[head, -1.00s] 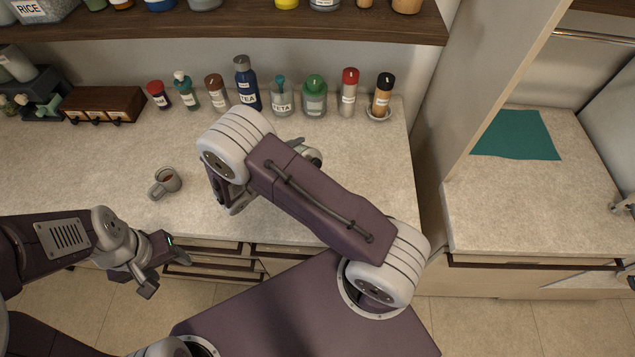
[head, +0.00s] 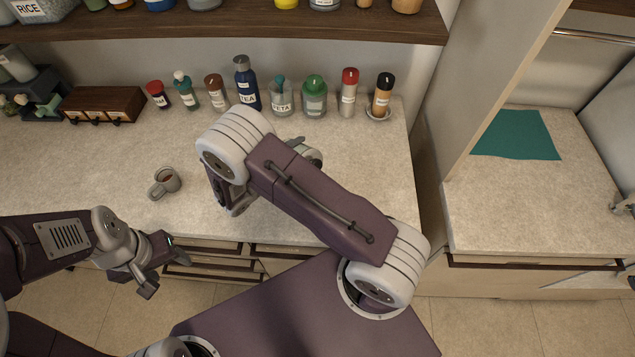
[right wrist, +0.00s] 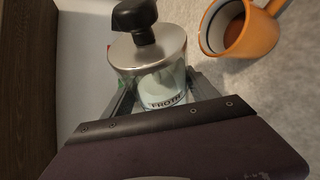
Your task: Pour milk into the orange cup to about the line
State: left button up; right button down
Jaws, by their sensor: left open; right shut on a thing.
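The orange cup (right wrist: 260,38) stands at the upper right of the right wrist view. It has a pale inside with a dark line round it and brown liquid at the bottom. My right gripper (right wrist: 160,96) is shut on a pale container (right wrist: 162,88) with a steel lid, a black knob and a dark label that seems to read FROTH. The container is beside the cup and apart from it in the picture. No milk stream shows. In the head view my right arm hides the cup and most of this gripper. My left gripper (head: 165,268) is open and empty, in front of the counter edge.
Several bottles and jars, including a blue TEA bottle (head: 246,84), line the back wall. A wooden drawer box (head: 103,102) stands at back left. A shelf (head: 240,30) overhangs the back.

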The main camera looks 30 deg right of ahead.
jog(key=shift+s+a+r, duration=0.1)
jog(key=shift+a+r, duration=0.05)
dwell(0.4)
dwell(0.4)
jog(key=shift+m, duration=0.3)
jog(key=shift+b, duration=0.3)
jog(key=shift+t, duration=0.3)
jog(key=shift+f, duration=0.2)
jog(key=shift+m+b, duration=0.3)
jog(key=shift+b, duration=0.05)
